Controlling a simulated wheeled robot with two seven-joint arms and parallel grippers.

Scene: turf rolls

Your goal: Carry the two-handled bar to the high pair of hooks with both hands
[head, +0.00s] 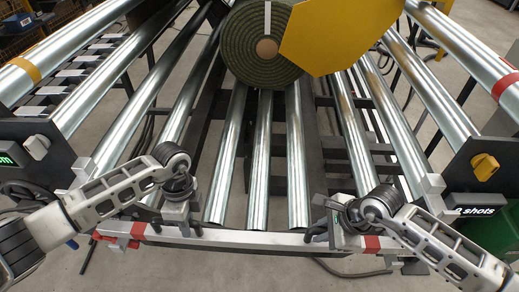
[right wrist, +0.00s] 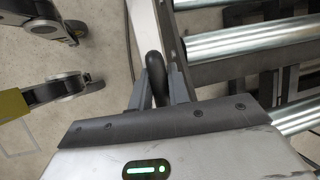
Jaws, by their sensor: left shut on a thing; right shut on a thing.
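The two-handled bar (head: 250,239) is long and pale grey with red bands near its ends. It lies across the front of the roller frame in the head view, roughly level. My left gripper (head: 180,224) is shut on its left part, and my right gripper (head: 328,229) on its right part. In the right wrist view, a black rounded handle (right wrist: 155,72) sits between the fingers of my right gripper (right wrist: 158,92). The left handle is mostly hidden by my gripper. I cannot clearly make out the high pair of hooks.
A green turf roll (head: 262,45) stands at the back beside a yellow plate (head: 335,35). Steel rollers (head: 260,165) run toward me behind the bar. A side plate with a yellow knob (head: 485,166) is at the right. Grey floor shows in front.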

